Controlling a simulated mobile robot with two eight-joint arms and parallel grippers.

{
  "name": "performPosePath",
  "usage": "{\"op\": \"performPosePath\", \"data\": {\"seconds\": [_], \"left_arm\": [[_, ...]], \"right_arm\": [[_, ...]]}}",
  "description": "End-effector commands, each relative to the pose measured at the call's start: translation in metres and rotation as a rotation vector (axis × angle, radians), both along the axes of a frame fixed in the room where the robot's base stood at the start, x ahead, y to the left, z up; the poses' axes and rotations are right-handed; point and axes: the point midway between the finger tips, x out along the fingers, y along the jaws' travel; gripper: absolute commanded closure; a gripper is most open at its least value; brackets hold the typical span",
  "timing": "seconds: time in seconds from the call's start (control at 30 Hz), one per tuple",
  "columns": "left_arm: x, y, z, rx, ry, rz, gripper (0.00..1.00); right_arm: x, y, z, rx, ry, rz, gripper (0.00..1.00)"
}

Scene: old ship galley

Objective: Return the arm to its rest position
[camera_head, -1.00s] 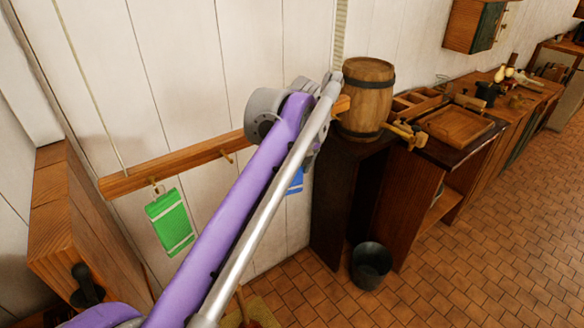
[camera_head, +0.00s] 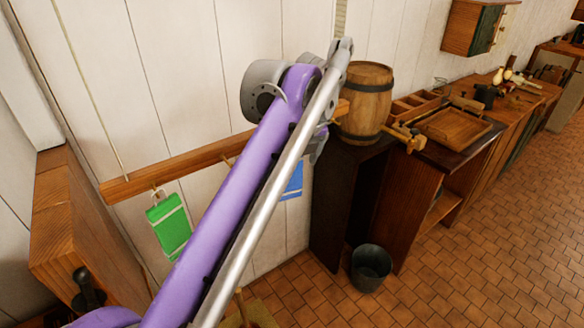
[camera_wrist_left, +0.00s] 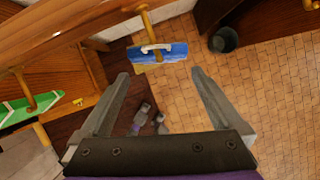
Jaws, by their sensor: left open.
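My left arm (camera_head: 225,215), purple with a silver rod, rises from the lower left in the head view, in front of the wooden hook rail. Its gripper is mostly hidden behind the arm there. In the left wrist view my left gripper (camera_wrist_left: 160,75) is open, with nothing between its fingers. A blue cloth (camera_wrist_left: 160,53) hangs from a hook just beyond the fingertips, apart from them as far as I can tell. It also shows partly in the head view (camera_head: 293,182).
The rail (camera_head: 150,178) runs along the white plank wall and also holds a green cloth (camera_head: 170,226). A barrel (camera_head: 365,100) stands on a dark cabinet right of the arm. A dark bucket (camera_head: 370,268) stands on the tiled floor, which is open to the right.

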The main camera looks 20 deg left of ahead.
Motion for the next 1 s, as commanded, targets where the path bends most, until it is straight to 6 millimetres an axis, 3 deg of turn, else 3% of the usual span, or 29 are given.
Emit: {"op": "performPosePath", "data": {"seconds": [0.1,0.23,0.37,0.47,0.67,0.87,1.0], "left_arm": [[-0.007,-0.006,0.023,0.0,0.0,-0.002,0.0],[-0.012,-0.01,0.038,0.0,0.001,-0.001,0.0],[-0.016,-0.01,0.043,-0.01,-0.005,0.021,0.0],[-0.024,-0.007,0.035,-0.061,-0.036,0.13,0.0],[-0.065,0.006,-0.019,-0.301,-0.161,0.641,0.0],[-0.129,0.019,-0.101,-0.589,-0.276,1.255,0.0],[-0.182,0.025,-0.166,-0.784,-0.328,1.678,0.0]], "right_arm": [[0.002,0.0,0.006,0.0,-0.003,0.0,0.0],[0.003,0.0,0.009,0.0,-0.005,0.0,0.0],[0.003,0.0,0.011,0.0,-0.006,0.0,0.0],[0.003,0.0,0.011,0.0,-0.006,0.0,0.0],[0.003,0.0,0.011,0.0,-0.006,0.0,0.0],[0.003,0.0,0.012,0.0,-0.007,0.0,0.0],[0.004,0.0,0.012,0.0,-0.007,0.0,0.0]]}}
